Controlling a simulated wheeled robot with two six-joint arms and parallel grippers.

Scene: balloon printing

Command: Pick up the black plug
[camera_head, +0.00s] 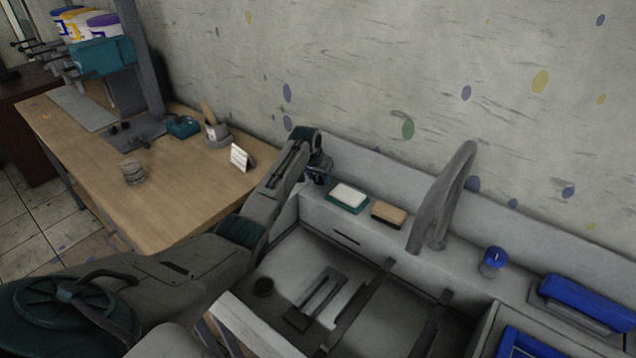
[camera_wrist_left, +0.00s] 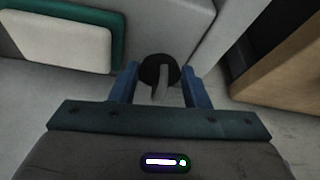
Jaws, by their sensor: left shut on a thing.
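The black plug (camera_wrist_left: 151,70) shows in the left wrist view as a dark round disc with a pale grey stem, between my blue fingertips. My left gripper (camera_wrist_left: 160,88) is shut on the plug at its stem. In the head view my left gripper (camera_head: 319,176) is at the left end of the sink's back ledge, pointing down, and the plug is hidden there. My right gripper is not in view.
A green and white sponge (camera_head: 348,196) lies close to the right of the gripper, then a tan block (camera_head: 388,213) and a grey tap (camera_head: 440,205). The sink basin (camera_head: 300,250) is in front. A wooden table (camera_head: 185,185) stands left. A wall rises behind.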

